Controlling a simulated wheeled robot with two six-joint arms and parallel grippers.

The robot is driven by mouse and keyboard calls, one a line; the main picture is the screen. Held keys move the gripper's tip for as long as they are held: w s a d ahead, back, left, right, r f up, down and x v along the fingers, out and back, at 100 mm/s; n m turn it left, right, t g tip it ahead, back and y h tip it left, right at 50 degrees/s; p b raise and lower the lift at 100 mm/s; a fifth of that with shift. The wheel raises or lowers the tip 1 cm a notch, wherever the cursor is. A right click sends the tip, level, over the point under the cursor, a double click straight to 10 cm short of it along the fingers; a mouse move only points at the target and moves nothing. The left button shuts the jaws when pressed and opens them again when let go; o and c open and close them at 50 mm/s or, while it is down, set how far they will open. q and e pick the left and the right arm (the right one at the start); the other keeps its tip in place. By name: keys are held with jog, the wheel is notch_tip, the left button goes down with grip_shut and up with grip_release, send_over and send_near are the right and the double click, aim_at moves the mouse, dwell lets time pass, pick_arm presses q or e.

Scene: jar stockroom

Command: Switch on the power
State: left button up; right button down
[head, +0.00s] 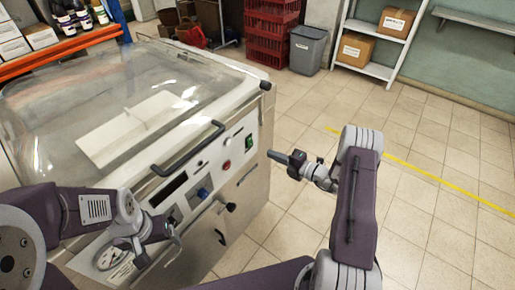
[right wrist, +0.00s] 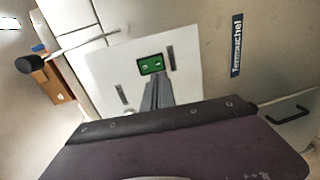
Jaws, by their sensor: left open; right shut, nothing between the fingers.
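The machine (head: 262,130) has a clear domed lid and a sloping front control panel. A green power switch (head: 249,141) sits at the panel's right end; it also shows in the right wrist view as a green rocker (right wrist: 151,65) on a pale plate. My right gripper (head: 272,155) is shut and empty, pointing at the panel from the right. In the right wrist view its fingertips (right wrist: 158,84) are just below the green switch in the picture; I cannot tell whether they touch. My left gripper (head: 174,240) is open near the panel's left end.
The panel also carries a red button (head: 227,164), a blue knob (head: 203,193) and a round gauge (head: 112,258). A black lid handle (head: 190,150) and a black-knobbed lever (head: 230,207) stick out. The tiled floor on the right is clear. Red crates (head: 271,35) and a grey bin (head: 307,50) stand behind.

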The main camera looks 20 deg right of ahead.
pick_arm(q)
jog(key=shift+f, duration=0.1)
pick_arm(e)
jog(key=x, duration=0.8)
jog(key=shift+w+a+b, duration=0.1)
jog(key=shift+a+b, duration=0.05)
jog(key=shift+b, duration=0.55)
jog(key=shift+f, duration=0.2)
send_near(251, 145)
jog(key=s+d+f, duration=0.3)
jog(key=s+d, duration=0.1)
jog(key=s, duration=0.1)
pick_arm(q)
jog(key=shift+s+d+f, duration=0.4)
jog(key=shift+s+f, duration=0.25)
jog(key=shift+f, duration=0.1)
pick_arm(e)
jog(key=shift+s+d+f, duration=0.1)
jog(key=shift+d+f, duration=0.05)
jog(key=shift+d, duration=0.05)
